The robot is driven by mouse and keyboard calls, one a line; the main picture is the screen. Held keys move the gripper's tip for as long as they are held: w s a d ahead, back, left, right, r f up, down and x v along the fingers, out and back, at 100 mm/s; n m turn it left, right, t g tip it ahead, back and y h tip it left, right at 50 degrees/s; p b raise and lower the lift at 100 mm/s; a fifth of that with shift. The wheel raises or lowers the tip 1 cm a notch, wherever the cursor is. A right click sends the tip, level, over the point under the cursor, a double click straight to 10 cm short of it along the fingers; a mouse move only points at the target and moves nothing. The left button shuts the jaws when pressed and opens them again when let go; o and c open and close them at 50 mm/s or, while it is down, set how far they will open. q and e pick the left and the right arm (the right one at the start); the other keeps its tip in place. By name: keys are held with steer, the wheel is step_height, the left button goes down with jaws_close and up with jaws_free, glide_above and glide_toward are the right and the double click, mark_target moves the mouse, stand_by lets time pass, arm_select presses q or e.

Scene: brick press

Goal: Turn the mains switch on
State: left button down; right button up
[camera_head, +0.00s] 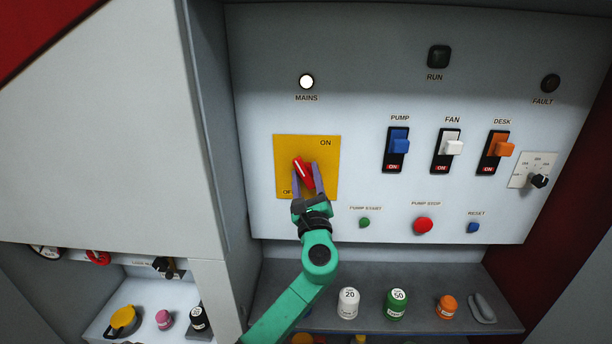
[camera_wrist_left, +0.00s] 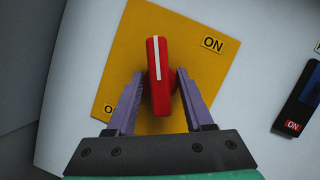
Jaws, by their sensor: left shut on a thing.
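The mains switch is a red rotary handle (camera_head: 301,169) on a yellow plate (camera_head: 325,150) below the MAINS lamp (camera_head: 306,82), which glows white. The plate reads ON at its upper right and OFF at its lower left. In the head view the handle's marked end points up and to the left, between the two labels. My left gripper (camera_head: 304,170) is shut on the handle, one purple finger on each side. In the left wrist view the red handle (camera_wrist_left: 158,85), with a white line, stands between the fingers. My right gripper is not in view.
Right of the plate are the blue pump (camera_head: 399,142), white fan (camera_head: 452,147) and orange desk (camera_head: 502,148) switches. Below them are a green button (camera_head: 364,223), red button (camera_head: 424,225) and blue button (camera_head: 473,228). A grey shelf (camera_head: 415,287) below holds small containers. A cabinet wall stands left.

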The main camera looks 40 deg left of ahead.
arm_select(q)
steer(key=m+t, duration=0.1)
steer(key=m, duration=0.1)
steer(key=m+h, duration=0.1)
steer(key=m, duration=0.1)
steer(key=m+t+p, duration=0.1)
steer(key=shift+r+m+t+h, duration=0.3)
steer(key=shift+r+m+h, duration=0.1)
steer(key=shift+a+m+h, duration=0.1)
steer(key=shift+m+h, duration=0.2)
steer(key=shift+m, duration=0.6)
steer(key=shift+f+m+t, duration=0.1)
steer(key=shift+m+t, duration=0.2)
steer(key=c, duration=0.7)
jaws_free()
steer(key=shift+f, duration=0.3)
steer(key=b+v, duration=0.2)
steer(key=v, duration=0.2)
steer(key=b+v, duration=0.1)
steer(key=v, duration=0.4)
steer(key=b+v, duration=0.2)
steer(key=v, duration=0.3)
steer(key=shift+s+r+b, duration=0.2)
steer(key=shift+s+b, duration=0.1)
